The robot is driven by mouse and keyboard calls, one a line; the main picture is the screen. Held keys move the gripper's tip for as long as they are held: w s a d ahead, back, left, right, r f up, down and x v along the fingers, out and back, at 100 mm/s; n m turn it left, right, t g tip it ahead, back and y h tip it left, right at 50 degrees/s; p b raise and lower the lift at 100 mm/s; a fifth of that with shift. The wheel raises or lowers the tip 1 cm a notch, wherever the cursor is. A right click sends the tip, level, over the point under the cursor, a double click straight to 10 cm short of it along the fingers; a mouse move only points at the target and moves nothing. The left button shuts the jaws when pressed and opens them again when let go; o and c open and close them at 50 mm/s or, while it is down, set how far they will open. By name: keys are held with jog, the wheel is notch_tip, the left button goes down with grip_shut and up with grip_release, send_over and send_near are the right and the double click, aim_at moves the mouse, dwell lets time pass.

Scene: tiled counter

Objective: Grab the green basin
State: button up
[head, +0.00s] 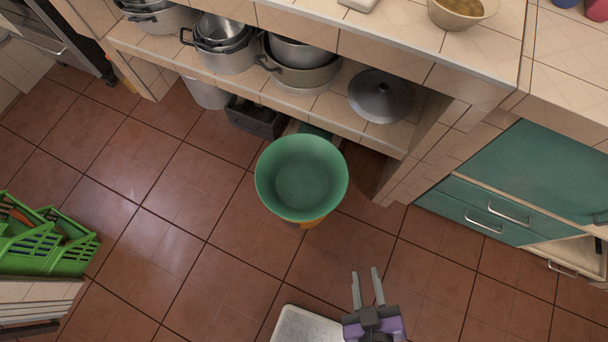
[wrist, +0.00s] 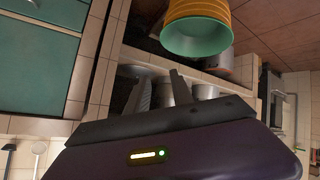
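The green basin (head: 302,178) is in the head view, in front of the tiled counter's lower shelf. Its open mouth faces up and something orange shows beneath it. In the wrist view the picture is turned, and the basin's green mouth (wrist: 197,37) shows at the top with an orange ribbed body below or around it. My gripper (head: 367,274) is at the lower right of the basin in the head view, clearly apart from it. Its two fingers are spread and nothing is between them. The fingers also show in the wrist view (wrist: 160,92).
Pots (head: 222,45) and a metal lid (head: 380,95) sit on the lower shelf. Green crates (head: 45,240) stand at the far left. A white tray-like thing (head: 305,326) is beside my gripper. Teal drawers (head: 480,210) are at right. Tiled floor is open left of the basin.

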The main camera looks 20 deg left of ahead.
jog(key=w+a+f+n+g+b, duration=0.2)
jog(key=w+a+f+n, duration=0.15)
jog(key=a+f, duration=0.35)
jog(key=w+a+f+n+g+b, duration=0.1)
jog(key=w+a+f+n+b, duration=0.25)
jog(key=f, duration=0.65)
jog(key=n+g+h+b, duration=0.1)
jog(key=n+h+b, duration=0.1)
jog(key=n, duration=0.3)
send_near(299, 217)
jog(key=b+x, duration=0.2)
jog(key=x, duration=0.5)
jog(key=shift+n+b, duration=0.3)
jog(key=shift+b, duration=0.1)
jog(key=shift+d+f, duration=0.1)
jog(key=shift+f, duration=0.15)
grip_shut()
jog(key=shift+s+f, duration=0.1)
jog(key=shift+s, duration=0.05)
